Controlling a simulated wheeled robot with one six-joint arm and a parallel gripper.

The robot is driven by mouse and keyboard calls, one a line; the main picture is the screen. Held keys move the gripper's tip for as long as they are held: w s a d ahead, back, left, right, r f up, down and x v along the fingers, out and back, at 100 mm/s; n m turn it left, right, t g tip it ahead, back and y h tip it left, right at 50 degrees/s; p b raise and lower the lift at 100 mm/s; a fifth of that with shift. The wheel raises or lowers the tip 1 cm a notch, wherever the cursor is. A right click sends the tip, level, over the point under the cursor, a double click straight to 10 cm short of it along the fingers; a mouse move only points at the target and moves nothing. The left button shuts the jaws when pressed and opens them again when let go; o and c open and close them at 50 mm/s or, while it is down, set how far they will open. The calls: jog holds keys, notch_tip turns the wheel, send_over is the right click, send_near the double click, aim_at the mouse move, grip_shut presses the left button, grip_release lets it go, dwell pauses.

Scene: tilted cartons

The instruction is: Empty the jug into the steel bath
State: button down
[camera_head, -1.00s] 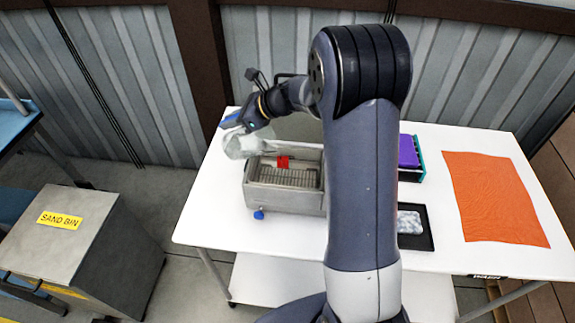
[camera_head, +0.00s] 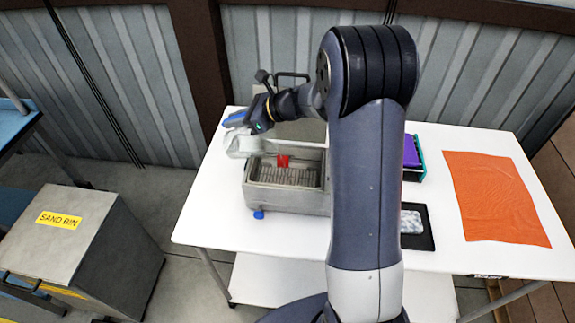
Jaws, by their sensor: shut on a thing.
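The steel bath (camera_head: 285,200) is a grey open box on the white table, with a grated floor and a red piece inside. The clear jug (camera_head: 241,144) is held at the bath's back left, tipped well over with its body toward the bath's left rim. My gripper (camera_head: 246,124) is shut on the jug, above and behind that rim. The jug is see-through, so I cannot tell how much liquid it holds or whether any is flowing. My arm hides the bath's right end.
The white table (camera_head: 205,215) has free room at its left. Right of my arm are a purple and teal box (camera_head: 411,155), a black tray (camera_head: 425,238) with a pale item, and an orange cloth (camera_head: 493,197). A sand bin (camera_head: 85,245) stands on the floor at left.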

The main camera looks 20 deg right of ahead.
jog(key=shift+s+d+t+y+b, duration=0.35)
jog(key=shift+d+y+b, duration=0.3)
jog(key=shift+b, duration=0.95)
jog(key=shift+s+d+f+t+y+b, duration=0.1)
jog(key=shift+s+d+t+y+b, duration=0.25)
jog(key=shift+d+b, duration=0.5)
jog(key=shift+s+d+t+y+b, duration=0.1)
jog(key=shift+s+d+y+b, duration=0.25)
jog(key=shift+b, duration=0.85)
jog(key=shift+s+d+r+t+y+b, duration=0.25)
jog(key=shift+d+y+b, duration=0.15)
jog(key=shift+d+b, duration=0.1)
jog(key=shift+s+d+r+t+y+b, duration=0.15)
jog(key=shift+d+r+y+b, duration=0.15)
jog(key=shift+d+b, duration=0.2)
jog(key=shift+s+d+r+t+y+b, duration=0.15)
jog(key=shift+d+r+t+y+b, duration=0.05)
jog(key=shift+d+y+b, duration=0.25)
dwell(0.4)
